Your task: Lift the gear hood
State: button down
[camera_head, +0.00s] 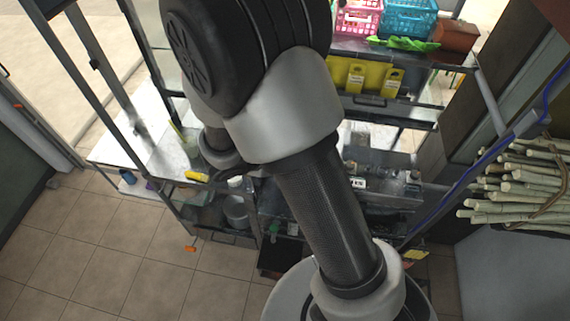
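My arm runs up through the middle of the view and covers much of the scene behind it. My gripper cannot be made out; the far end of the arm is hidden behind its own elbow. A dark metal machine (382,168), which looks like the press, shows partly to the right of my arm on a metal stand. I cannot pick out the gear hood with certainty, nor tell whether it is raised or lowered.
A bundle of cane (520,186) lies at the right. A metal counter (135,150) stands at the left. Shelves behind hold a pink basket (358,17), a blue basket (408,17) and yellow containers (372,77). The tiled floor (110,255) at the lower left is mostly clear.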

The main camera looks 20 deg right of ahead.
jog(key=shift+w, duration=0.1)
jog(key=c, duration=2)
grip_release()
jog(key=shift+w+d+f, duration=0.1)
jog(key=shift+d, duration=0.05)
jog(key=shift+c, duration=0.2)
jog(key=shift+o, duration=1.3)
jog(key=shift+w+d+f, duration=0.15)
jog(key=shift+w+d, duration=0.1)
jog(key=shift+w, duration=0.15)
jog(key=shift+o, duration=0.6)
jog(key=shift+s+a, duration=0.25)
jog(key=shift+s, duration=0.1)
jog(key=shift+w+r, duration=0.1)
jog(key=shift+r, duration=0.1)
jog(key=shift+a+r, duration=0.2)
jog(key=shift+r, duration=0.05)
jog(key=v, duration=1.1)
jog(key=shift+s, duration=0.2)
